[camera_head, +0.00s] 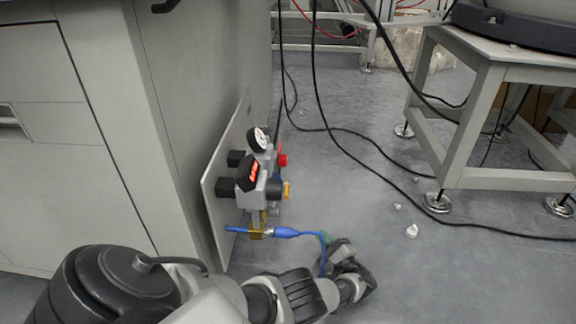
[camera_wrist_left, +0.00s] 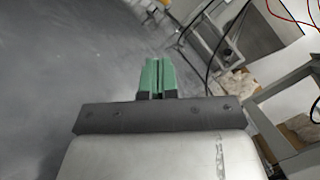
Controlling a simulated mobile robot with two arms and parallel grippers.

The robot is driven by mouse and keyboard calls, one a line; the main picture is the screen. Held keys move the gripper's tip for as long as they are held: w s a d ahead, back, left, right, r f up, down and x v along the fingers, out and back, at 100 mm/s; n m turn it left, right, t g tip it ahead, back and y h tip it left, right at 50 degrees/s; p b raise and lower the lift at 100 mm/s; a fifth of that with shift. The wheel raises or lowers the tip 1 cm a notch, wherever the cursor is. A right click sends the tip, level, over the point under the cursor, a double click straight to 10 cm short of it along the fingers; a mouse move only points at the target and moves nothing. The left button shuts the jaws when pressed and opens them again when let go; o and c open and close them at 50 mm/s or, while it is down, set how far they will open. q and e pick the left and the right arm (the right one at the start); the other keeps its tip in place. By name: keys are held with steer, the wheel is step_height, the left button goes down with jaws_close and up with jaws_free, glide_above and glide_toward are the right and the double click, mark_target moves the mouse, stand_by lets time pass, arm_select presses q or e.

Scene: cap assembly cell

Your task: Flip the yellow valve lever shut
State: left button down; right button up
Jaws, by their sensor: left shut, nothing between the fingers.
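A valve unit (camera_head: 262,180) with a round gauge (camera_head: 258,139) is mounted on a pale panel (camera_head: 216,190) at the side of the grey cabinet. A small yellow part (camera_head: 287,190) sticks out at its right side; I cannot tell whether it is the lever or how it is turned. My left gripper (camera_head: 323,238) is low and to the right of the unit, apart from the yellow part. Its green fingers are together and empty in the left wrist view (camera_wrist_left: 158,76). The valve unit does not show clearly in that view. My right gripper is out of view.
A blue hose (camera_head: 287,232) runs from a brass fitting (camera_head: 256,232) towards my left gripper and loops down beside it. Black cables (camera_head: 340,135) cross the floor. A grey stand (camera_head: 470,125) is on the right. The floor between is mostly clear, with small white scraps (camera_head: 411,231).

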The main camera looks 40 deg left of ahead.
arm_select(q)
steer(key=shift+a, duration=0.1)
stand_by(0.3)
steer(key=b, duration=0.1)
glide_toward(285, 190)
steer(key=w+a+f, duration=0.1)
steer(key=w+f, duration=0.1)
steer(key=shift+w+a+f, duration=0.25)
steer(key=shift+a+f, duration=0.1)
steer(key=shift+f, duration=0.05)
steer(key=a+r, duration=0.1)
steer(key=s+a+r, duration=0.1)
steer(key=shift+s+a+r, duration=0.15)
steer(key=shift+s+a, duration=0.1)
steer(key=shift+a, duration=0.1)
steer(key=r+m+h+p, duration=0.1)
steer(key=h+p, duration=0.1)
steer(key=p, duration=0.3)
steer(key=shift+m, duration=0.4)
